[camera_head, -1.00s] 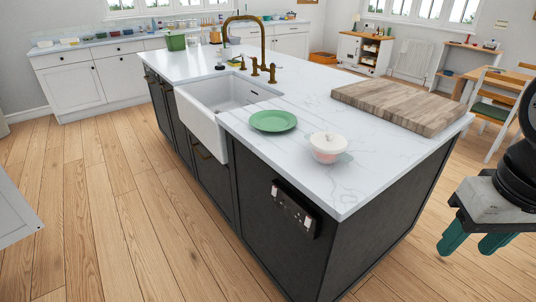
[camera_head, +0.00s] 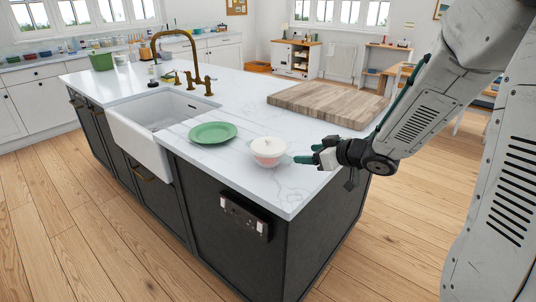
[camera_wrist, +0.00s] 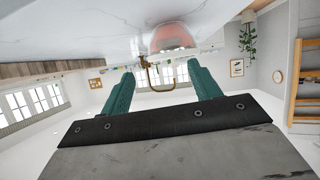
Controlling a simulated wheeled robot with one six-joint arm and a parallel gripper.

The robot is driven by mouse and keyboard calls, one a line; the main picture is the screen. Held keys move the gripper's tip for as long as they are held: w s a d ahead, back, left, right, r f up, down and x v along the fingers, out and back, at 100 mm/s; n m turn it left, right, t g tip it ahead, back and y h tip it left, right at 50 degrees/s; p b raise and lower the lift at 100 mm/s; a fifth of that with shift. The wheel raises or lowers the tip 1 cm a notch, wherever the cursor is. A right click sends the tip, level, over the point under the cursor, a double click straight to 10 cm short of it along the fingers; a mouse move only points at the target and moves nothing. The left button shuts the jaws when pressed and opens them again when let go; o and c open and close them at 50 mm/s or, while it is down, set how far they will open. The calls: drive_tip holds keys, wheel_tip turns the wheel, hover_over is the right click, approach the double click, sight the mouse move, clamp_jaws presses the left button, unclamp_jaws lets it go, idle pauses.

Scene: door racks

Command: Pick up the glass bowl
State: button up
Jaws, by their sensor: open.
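A green plate (camera_head: 213,132) lies left of the bowl. A wooden board (camera_head: 325,104) lies behind, near my arm. The sink (camera_head: 160,125) with a brass tap (camera_head: 180,45) is further left. The counter's front edge and a socket panel (camera_head: 245,214) are below the bowl.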

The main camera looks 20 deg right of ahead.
sight(286, 158)
drive_tip(key=shift+a+f+y, duration=0.3)
drive_tip(key=shift+y, duration=0.1)
drive_tip(key=shift+w+a+f, duration=0.1)
drive_tip(key=shift+a, duration=0.15)
drive_tip(key=x, duration=0.7)
drive_tip(key=shift+a+f, duration=0.2)
drive_tip(key=shift+f, duration=0.1)
clamp_jaws()
